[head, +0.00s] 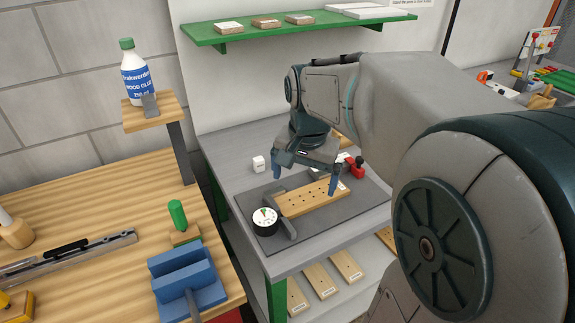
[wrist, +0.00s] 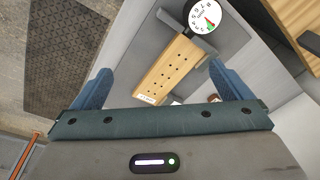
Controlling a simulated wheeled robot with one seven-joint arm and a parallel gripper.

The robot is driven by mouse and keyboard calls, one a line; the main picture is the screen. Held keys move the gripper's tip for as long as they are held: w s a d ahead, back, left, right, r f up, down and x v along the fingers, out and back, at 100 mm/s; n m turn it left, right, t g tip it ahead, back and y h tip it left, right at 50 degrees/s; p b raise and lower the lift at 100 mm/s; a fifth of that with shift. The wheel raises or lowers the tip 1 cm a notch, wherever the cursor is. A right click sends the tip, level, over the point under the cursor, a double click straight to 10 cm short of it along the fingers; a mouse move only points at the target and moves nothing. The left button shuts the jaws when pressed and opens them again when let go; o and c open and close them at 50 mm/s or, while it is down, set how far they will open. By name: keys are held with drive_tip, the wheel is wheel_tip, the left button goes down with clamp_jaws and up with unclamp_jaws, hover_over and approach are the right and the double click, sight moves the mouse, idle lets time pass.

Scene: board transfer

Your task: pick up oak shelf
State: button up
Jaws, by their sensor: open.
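A light wooden board with rows of dark holes, which looks like the oak shelf (head: 308,199), lies on a dark grey mat (head: 350,206) on the grey bench. A small white label is at one end. My gripper (head: 305,179) is above the board, with its blue fingers open and apart. In the wrist view the board (wrist: 172,66) shows between the open fingers of my gripper (wrist: 163,84), beyond their tips. Nothing is held. Part of the board's far edge is hidden by my gripper in the head view.
A round dial gauge (head: 265,221) and a grey block stand at the board's left end; a red clamp (head: 356,167) is at its right. A white cube (head: 258,164) sits behind. Several boards lie on the lower shelf (head: 320,281). A green wall shelf (head: 260,32) is above.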

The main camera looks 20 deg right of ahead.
sight(312, 194)
drive_tip(key=w+d+f+m+g+b, duration=0.1)
drive_tip(key=w+d+m, duration=0.2)
drive_tip(key=w+m, duration=0.15)
drive_tip(key=w+d+f+m, duration=0.1)
drive_tip(key=w+d+m, duration=0.2)
drive_tip(key=w, duration=0.3)
drive_tip(key=shift+m, duration=0.25)
drive_tip(key=f, duration=0.9)
drive_tip(key=d+f, duration=0.1)
drive_tip(key=f, duration=0.4)
drive_tip(key=shift+w, duration=0.25)
drive_tip(key=c, duration=1.3)
drive_tip(key=shift+o, duration=0.2)
drive_tip(key=shift+r, duration=0.15)
drive_tip(key=shift+w+r, duration=0.1)
drive_tip(key=shift+r, duration=0.15)
drive_tip(key=r, duration=0.3)
drive_tip(key=shift+d+r, duration=0.2)
drive_tip(key=shift+r, duration=0.1)
drive_tip(key=d+r, duration=0.6)
drive_tip(key=d, duration=0.5)
drive_tip(key=shift+d+r+b, duration=0.15)
drive_tip(key=shift+r+b, duration=0.15)
drive_tip(key=shift+b, duration=0.1)
